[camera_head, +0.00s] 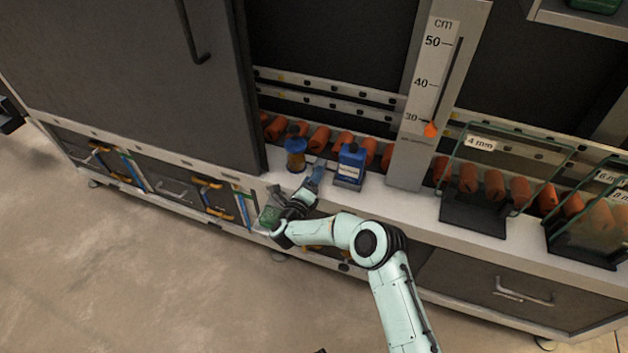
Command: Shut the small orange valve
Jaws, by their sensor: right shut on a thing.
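The right hand hides part of the panels. My left gripper is not in view.
A ruler post (408,165) and glass-fronted holders (478,215) stand to the right. The floor (150,280) is clear.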

